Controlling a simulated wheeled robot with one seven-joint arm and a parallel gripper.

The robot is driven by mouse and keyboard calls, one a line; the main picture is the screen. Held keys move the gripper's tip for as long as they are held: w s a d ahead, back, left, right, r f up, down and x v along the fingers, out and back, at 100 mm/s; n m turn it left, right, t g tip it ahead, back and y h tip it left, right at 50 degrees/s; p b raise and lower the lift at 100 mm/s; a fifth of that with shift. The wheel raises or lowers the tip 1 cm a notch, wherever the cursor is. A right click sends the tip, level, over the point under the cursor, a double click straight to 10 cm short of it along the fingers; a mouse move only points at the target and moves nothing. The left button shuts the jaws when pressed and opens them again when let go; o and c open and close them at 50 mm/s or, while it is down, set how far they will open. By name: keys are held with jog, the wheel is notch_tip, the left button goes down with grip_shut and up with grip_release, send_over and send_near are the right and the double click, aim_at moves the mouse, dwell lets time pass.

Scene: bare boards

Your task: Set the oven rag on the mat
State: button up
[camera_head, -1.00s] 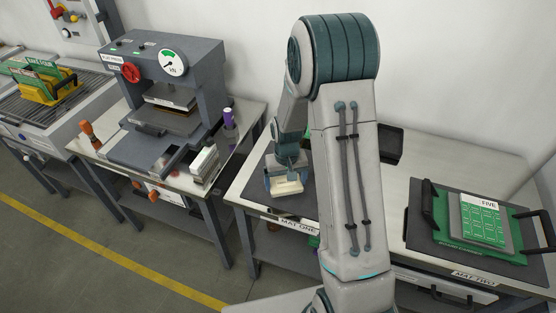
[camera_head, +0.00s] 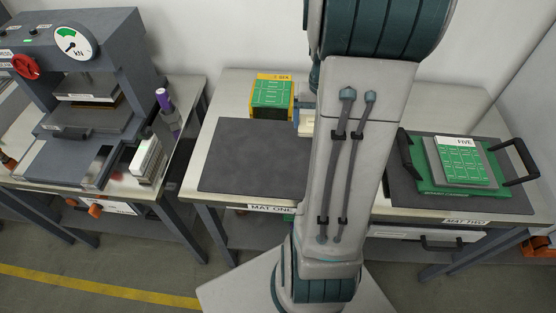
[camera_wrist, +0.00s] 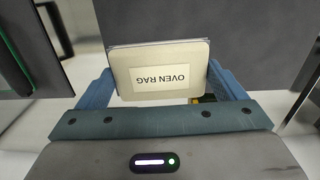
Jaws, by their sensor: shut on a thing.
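The oven rag (camera_wrist: 165,88) is a flat cream block with a white label in the wrist view. My gripper (camera_wrist: 160,80) is shut on it, with a blue finger at each side. In the head view a cream piece of it (camera_head: 306,126) shows beside my arm, near the back right of mat one; the arm hides most of the gripper. Mat one (camera_head: 245,160) is dark grey, flat and bare where seen. Mat two (camera_head: 480,203), at the right, carries a green board with black handles. Whether the rag touches anything below is unclear.
A yellow box with green cards (camera_head: 272,98) stands behind mat one. The green board (camera_head: 425,178) on mat two bears a plate marked FIVE.

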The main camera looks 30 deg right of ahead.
jog(key=shift+s+d, duration=0.3)
jog(key=shift+s, duration=0.2)
jog(key=w+a+f, duration=0.2)
jog(key=a, duration=0.1)
jog(key=w+a+f, duration=0.2)
jog(key=a, duration=0.1)
jog(key=w+a+f+p, duration=0.1)
jog(key=a+f, duration=0.1)
jog(key=a, duration=0.1)
jog(key=shift+w+a+f, duration=0.2)
jog(key=shift+w+f, duration=0.1)
jog(key=shift+w, duration=0.1)
jog(key=shift+a+f, duration=0.1)
jog(key=shift+f, duration=1.95)
